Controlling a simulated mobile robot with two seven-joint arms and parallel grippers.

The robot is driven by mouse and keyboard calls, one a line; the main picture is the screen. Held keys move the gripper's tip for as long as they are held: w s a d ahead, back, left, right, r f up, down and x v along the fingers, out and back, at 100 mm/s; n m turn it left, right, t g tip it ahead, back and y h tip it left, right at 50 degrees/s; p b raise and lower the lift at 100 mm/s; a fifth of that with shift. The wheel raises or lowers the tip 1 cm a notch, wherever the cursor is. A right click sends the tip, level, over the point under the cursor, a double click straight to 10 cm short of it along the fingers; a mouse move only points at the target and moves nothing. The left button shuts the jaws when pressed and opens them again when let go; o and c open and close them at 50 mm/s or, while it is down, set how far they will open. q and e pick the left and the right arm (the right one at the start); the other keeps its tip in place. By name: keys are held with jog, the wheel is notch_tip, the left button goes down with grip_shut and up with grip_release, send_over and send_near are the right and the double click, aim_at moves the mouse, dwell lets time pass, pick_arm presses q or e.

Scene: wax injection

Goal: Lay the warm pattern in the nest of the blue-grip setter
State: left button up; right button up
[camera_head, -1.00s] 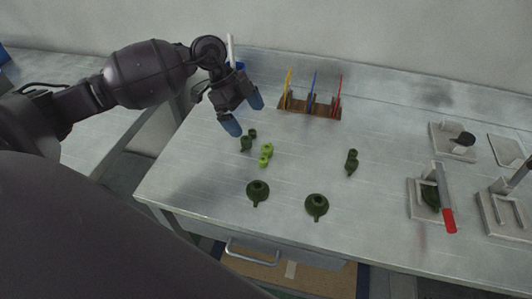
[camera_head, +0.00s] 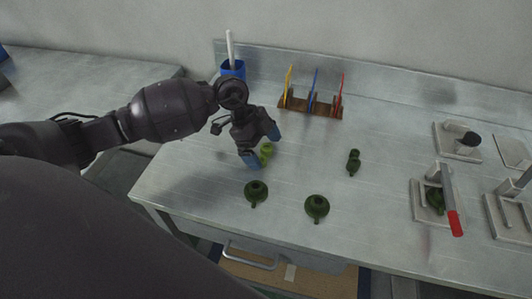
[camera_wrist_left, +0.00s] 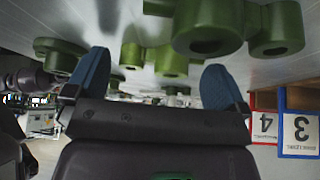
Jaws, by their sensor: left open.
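A bright green pattern (camera_head: 266,150), lighter than the others, lies on the bench partly behind my left gripper (camera_head: 262,147). The gripper is open and empty, its blue fingertips pointing down close around or above this pattern; I cannot tell whether they touch. In the left wrist view, green patterns (camera_wrist_left: 208,27) show beyond and above the open fingers (camera_wrist_left: 157,78). A setter with a red grip (camera_head: 453,223) stands at the right with a dark green pattern (camera_head: 434,200) in it. Another setter (camera_head: 508,212) is cut off by the right edge, its grip colour hidden. No blue-grip setter is identifiable.
Dark green patterns lie apart on the bench: front left (camera_head: 256,192), front middle (camera_head: 317,206) and centre (camera_head: 353,162). A blue cup (camera_head: 233,69) stands at back left.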

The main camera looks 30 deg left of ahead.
aim_at(264, 149)
pick_arm(q)
jog(key=shift+c, duration=0.8)
jog(key=c, duration=0.6)
jog(key=shift+r, duration=0.1)
jog(key=shift+c, duration=0.2)
jog(key=shift+r, duration=0.25)
notch_tip(264, 149, up, 8)
jog(key=shift+r+p, duration=0.1)
jog(key=shift+p, duration=0.8)
jog(key=shift+r, duration=0.6)
pick_arm(e)
jog(key=shift+s+d+r, duration=0.2)
jog(key=shift+d+r, duration=0.05)
jog(key=shift+r, duration=0.35)
